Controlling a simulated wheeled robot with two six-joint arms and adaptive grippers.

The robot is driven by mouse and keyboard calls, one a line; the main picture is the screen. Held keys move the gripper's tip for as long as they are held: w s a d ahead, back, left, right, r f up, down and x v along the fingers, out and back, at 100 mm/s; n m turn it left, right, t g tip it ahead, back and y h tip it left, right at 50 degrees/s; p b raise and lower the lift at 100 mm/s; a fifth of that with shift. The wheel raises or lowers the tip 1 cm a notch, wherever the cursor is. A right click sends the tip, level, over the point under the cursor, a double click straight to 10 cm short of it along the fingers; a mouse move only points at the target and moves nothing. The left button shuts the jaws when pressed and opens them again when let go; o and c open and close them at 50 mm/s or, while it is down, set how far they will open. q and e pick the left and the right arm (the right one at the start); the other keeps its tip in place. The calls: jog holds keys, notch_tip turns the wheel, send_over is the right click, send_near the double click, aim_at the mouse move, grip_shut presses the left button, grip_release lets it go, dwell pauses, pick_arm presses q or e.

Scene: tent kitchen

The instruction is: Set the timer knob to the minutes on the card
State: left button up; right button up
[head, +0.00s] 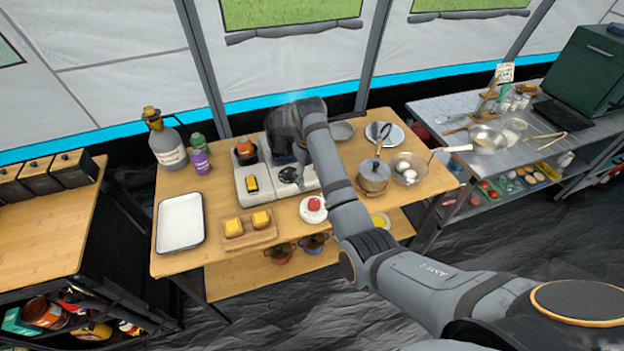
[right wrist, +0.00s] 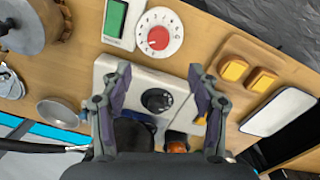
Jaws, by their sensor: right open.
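The timer is a white round dial with a red knob (head: 313,204), on the front of the wooden table. In the right wrist view the red knob (right wrist: 158,38) sits inside a ring of small marks too small to read. A small white card (head: 504,72) stands on the metal table; its writing is not legible. My right gripper (head: 287,130) is over the stove, behind the timer. In the right wrist view its open fingers (right wrist: 159,70) are apart and empty, on either side of a black round part of the stove. My left gripper is not in view.
A white device with a green panel (right wrist: 116,18) lies beside the timer. The grey stove (head: 243,200) is behind it. A board with yellow blocks (head: 262,237) and a white tray (head: 181,237) are to the left.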

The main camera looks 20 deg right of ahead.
aim_at(314, 201)
jog(key=shift+n+y, duration=0.5)
jog(key=f, duration=0.4)
jog(key=f+p, duration=0.1)
jog(key=f, duration=0.2)
jog(key=d+f, duration=0.1)
jog(key=f, duration=0.3)
jog(key=shift+w+f, duration=0.2)
jog(key=shift+f, duration=0.15)
jog(key=shift+p, duration=0.3)
jog(key=c, duration=1.2)
jog(key=shift+o, duration=0.2)
jog(key=shift+r+m+p, duration=0.3)
jog(key=shift+m+p, duration=0.6)
jog(key=shift+p, duration=0.05)
jog(key=shift+f+m+p, duration=0.15)
jog(key=shift+m+p, duration=0.4)
jog(key=shift+m, duration=0.45)
jog(key=shift+f+m, duration=0.15)
jog(key=shift+m, duration=0.15)
jog(key=o, duration=1.2)
jog(key=shift+c, duration=0.2)
